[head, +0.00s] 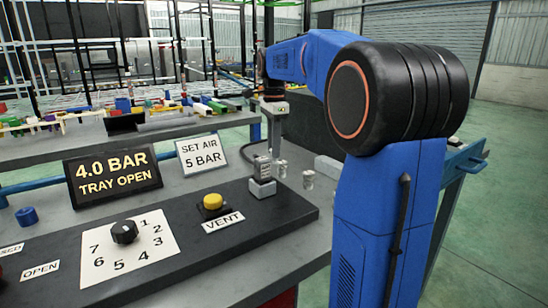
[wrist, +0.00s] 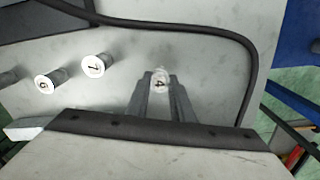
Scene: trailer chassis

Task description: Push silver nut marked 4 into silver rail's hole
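The silver nut marked 4 (wrist: 160,83) is between the two grey fingers of my gripper (wrist: 160,92) in the wrist view. The fingers appear to touch it on both sides, near their tips. Its label faces the camera, and no gap shows beside it. In the head view my gripper (head: 275,130) points down over the grey table, behind the black panel, and is too small there to show its grip. I cannot make out the rail's hole in either view.
Silver nuts marked 7 (wrist: 95,67) and 6 (wrist: 45,84) stand to the left in the wrist view. A black cable (wrist: 190,27) curves around. A black panel (head: 190,222) bears a dial (head: 124,232), a yellow button (head: 213,202) and a silver block (head: 262,188).

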